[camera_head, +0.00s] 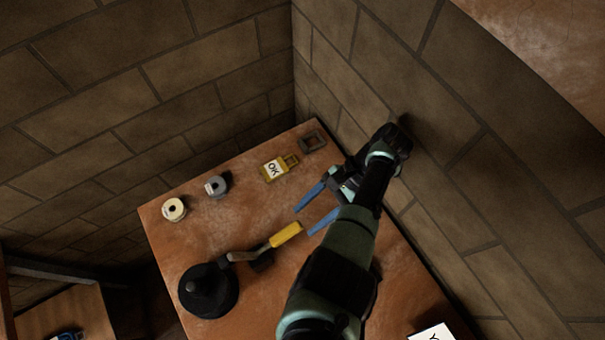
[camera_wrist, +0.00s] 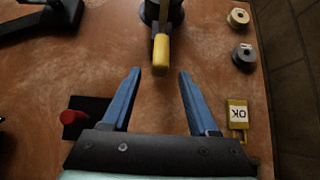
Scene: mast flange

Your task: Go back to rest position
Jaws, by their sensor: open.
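My gripper (camera_head: 316,208) is open and empty, with two blue fingers spread apart above the table. It also shows in the wrist view (camera_wrist: 160,73). A yellow handle (camera_head: 286,234) on a black round-based device (camera_head: 208,290) lies just beyond the fingers. In the wrist view the handle end (camera_wrist: 161,54) appears between and slightly past the fingertips, with no visible contact. My arm reaches over the right side of the table in the head view and hides part of it.
On the brown table (camera_head: 165,240) are a cream spool (camera_head: 174,209), a grey spool (camera_head: 216,186), a yellow OK-labelled lock-like piece (camera_head: 275,168) and a dark square frame (camera_head: 312,142). A red knob (camera_wrist: 73,117) on a black plate is left of the fingers. Brick walls stand close behind and right.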

